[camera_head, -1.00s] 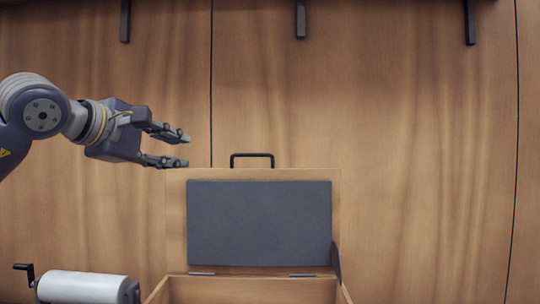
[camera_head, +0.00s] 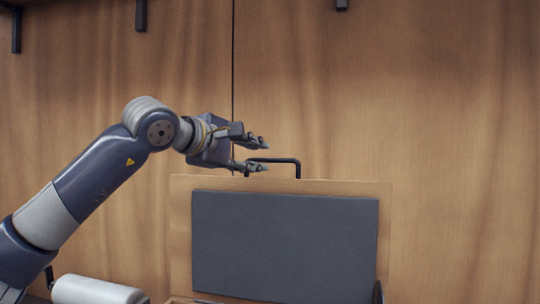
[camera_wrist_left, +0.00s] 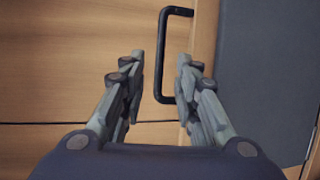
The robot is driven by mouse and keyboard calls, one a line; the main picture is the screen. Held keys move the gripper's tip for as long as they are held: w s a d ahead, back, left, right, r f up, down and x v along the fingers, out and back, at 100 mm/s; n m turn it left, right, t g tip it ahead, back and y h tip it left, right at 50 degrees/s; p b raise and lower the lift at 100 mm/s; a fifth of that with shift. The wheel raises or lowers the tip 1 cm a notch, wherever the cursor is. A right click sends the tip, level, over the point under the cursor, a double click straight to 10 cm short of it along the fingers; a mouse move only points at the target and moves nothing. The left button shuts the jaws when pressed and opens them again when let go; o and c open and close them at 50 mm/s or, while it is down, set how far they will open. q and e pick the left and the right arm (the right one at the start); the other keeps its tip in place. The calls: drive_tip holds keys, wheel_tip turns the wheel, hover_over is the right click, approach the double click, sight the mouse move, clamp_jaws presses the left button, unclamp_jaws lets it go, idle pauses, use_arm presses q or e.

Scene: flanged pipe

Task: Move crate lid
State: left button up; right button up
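The crate lid (camera_head: 180,235) stands upright, a light wooden panel with a dark grey inner pad (camera_head: 285,245). A black handle (camera_head: 298,169) sticks up from its top edge; it also shows in the left wrist view (camera_wrist_left: 161,40). My left gripper (camera_head: 266,156) is open at the handle's left part, with its lower finger overlapping it in the picture. In the left wrist view my gripper (camera_wrist_left: 161,62) has its fingers apart, with the handle's bar seen between them. I cannot tell whether they touch it. My right gripper is not in view.
A wooden wall (camera_head: 450,120) with dark brackets (camera_head: 141,14) stands behind the lid. A white roller (camera_head: 95,290) lies at the lower left. The crate body is mostly below the picture. The space right of the lid looks clear.

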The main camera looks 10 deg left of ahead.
sight(267, 160)
use_arm(q)
drive_tip(key=p+x, duration=0.1)
drive_tip(key=x, duration=0.4)
drive_tip(key=shift+d+p, duration=0.1)
drive_tip(key=shift+p, duration=0.2)
drive_tip(key=shift+w+d+f, duration=0.2)
drive_tip(key=shift+w, duration=0.4)
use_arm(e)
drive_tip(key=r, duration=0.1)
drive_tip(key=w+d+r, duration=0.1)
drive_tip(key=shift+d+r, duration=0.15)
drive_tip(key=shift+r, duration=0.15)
use_arm(q)
clamp_jaws()
